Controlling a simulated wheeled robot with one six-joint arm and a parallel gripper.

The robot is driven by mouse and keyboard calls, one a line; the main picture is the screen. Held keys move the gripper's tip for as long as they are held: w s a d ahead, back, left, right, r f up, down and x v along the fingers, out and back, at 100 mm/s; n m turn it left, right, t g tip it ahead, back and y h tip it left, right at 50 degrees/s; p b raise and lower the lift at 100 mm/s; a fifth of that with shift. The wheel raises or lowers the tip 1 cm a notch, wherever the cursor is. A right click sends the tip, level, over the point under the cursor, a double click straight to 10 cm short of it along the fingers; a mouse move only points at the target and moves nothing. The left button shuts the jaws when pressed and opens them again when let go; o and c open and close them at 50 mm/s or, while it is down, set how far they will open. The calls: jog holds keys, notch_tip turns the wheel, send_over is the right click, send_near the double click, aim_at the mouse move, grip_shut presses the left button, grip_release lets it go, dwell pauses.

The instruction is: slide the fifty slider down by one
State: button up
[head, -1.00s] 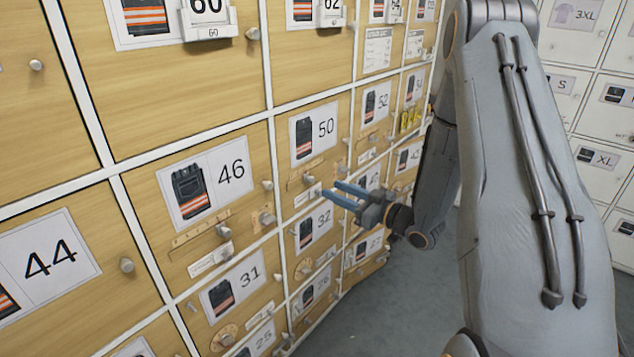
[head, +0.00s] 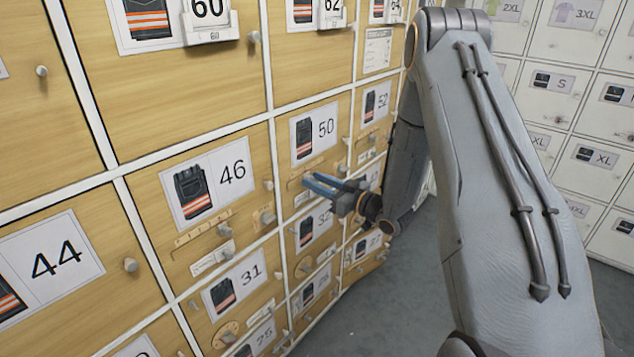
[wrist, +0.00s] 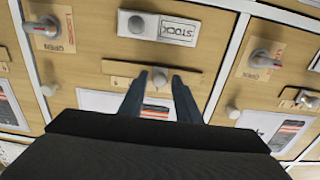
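My gripper (head: 307,181) is in front of this strip. Its two blue fingers are apart, one on each side of the knob, with a small gap visible on both sides. In the head view the fingers hide the knob. I cannot tell whether they touch the door.
A STOCK label (wrist: 179,31) with a round knob (wrist: 137,24) lies beyond the strip in the wrist view. Dial handles (wrist: 262,59) stand on neighbouring doors. Door 46 (head: 232,173) has its own slider strip. Grey floor (head: 360,315) is clear at the bottom.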

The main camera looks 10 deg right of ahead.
grip_shut()
jog(key=shift+s+a+p, duration=0.3)
jog(key=shift+s+a, duration=0.5)
jog(key=shift+a, duration=0.3)
jog(key=shift+o, duration=1.3)
grip_release()
jog(key=b+v, duration=0.1)
jog(key=v, duration=0.6)
jog(key=shift+s+d, duration=0.25)
jog(key=shift+s, duration=0.05)
